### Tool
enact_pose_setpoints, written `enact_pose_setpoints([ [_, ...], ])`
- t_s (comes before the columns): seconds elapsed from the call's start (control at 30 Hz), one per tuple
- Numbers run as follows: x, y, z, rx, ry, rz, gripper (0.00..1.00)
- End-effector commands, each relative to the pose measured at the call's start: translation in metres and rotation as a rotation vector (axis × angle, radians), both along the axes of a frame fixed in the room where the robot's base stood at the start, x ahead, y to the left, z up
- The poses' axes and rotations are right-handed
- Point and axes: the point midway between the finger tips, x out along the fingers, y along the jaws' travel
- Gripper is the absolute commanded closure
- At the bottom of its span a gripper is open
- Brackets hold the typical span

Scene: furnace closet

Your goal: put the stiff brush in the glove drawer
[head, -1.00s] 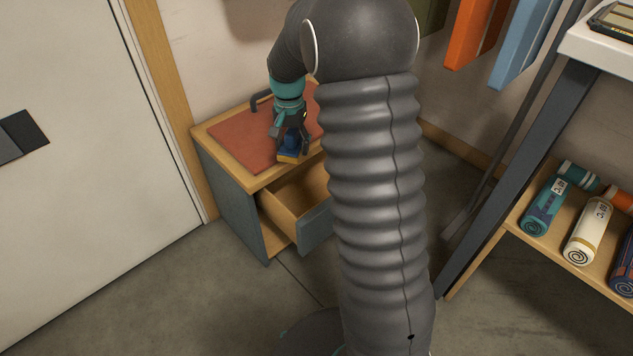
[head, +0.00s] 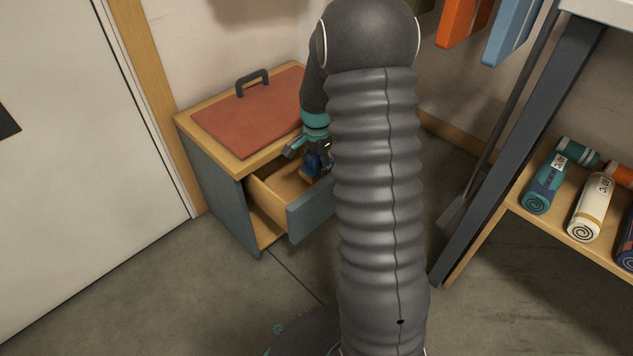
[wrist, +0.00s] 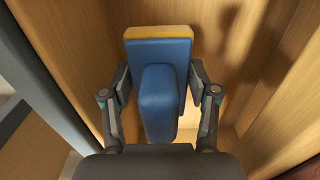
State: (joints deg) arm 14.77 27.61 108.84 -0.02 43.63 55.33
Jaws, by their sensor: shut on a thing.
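The stiff brush, with a blue body and a yellow end, shows in the wrist view (wrist: 160,100) and in the head view (head: 314,163). My gripper (wrist: 160,82) is shut on it, one finger on each side. In the head view my gripper (head: 312,150) points down into the open glove drawer (head: 312,212), a wooden box with a grey-blue front. The drawer's wooden walls surround the brush in the wrist view. I cannot tell whether the brush touches the drawer floor. My arm hides the drawer's right part.
The cabinet top carries a red-brown lid or mat (head: 250,115) with a dark handle (head: 252,82). A shelf (head: 548,225) with rolled cloths stands at the right. A white door (head: 70,120) is at the left. The floor in front is clear.

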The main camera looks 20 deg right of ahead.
Motion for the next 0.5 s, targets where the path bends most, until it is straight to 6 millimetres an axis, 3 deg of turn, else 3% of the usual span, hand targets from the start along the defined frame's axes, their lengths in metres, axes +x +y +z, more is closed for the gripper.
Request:
enact_pose_setpoints([
  [0.27,0.0,0.0,-0.02,0.0,0.0,0.001,0.73],
  [0.5,0.0,0.0,-0.053,0.001,0.001,0.001,0.73],
])
